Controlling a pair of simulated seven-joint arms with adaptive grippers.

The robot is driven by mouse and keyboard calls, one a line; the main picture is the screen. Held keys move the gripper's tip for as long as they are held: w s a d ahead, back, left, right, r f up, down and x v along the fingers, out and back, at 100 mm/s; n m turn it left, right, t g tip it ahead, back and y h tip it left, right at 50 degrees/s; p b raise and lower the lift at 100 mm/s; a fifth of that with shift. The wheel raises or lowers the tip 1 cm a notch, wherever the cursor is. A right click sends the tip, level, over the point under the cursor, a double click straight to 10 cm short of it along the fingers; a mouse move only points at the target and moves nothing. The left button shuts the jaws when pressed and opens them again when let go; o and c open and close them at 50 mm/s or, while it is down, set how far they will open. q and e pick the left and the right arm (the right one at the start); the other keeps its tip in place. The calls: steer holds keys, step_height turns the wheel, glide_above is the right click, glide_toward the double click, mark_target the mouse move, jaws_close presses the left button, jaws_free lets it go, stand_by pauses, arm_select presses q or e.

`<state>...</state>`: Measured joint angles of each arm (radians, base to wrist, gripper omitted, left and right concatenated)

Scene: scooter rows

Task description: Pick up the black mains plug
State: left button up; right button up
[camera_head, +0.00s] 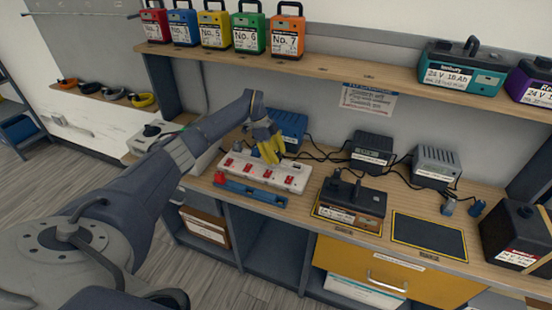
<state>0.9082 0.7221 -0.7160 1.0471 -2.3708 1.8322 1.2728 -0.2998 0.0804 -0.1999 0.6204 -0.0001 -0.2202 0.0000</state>
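My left gripper (272,153), with yellow fingers, reaches down over the back of a white power strip (292,180) on the bench. The strip has several red switches. The fingers are small here and I cannot tell whether they are apart or hold anything. I cannot pick out a black mains plug for certain; the fingers and wrist cover part of the strip's sockets. A small plug-like grey-blue piece (254,152) shows just left of the fingers. My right gripper is not in view.
Behind stand a blue charger (288,126), a black charger (371,150) and a grey charger (436,165) with loose black cables. A battery (352,201) sits right of the strip, beside an empty black mat (430,235). Grey (448,207) and blue (477,208) connectors lie farther right.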

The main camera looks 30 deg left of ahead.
arm_select(q)
jaws_close()
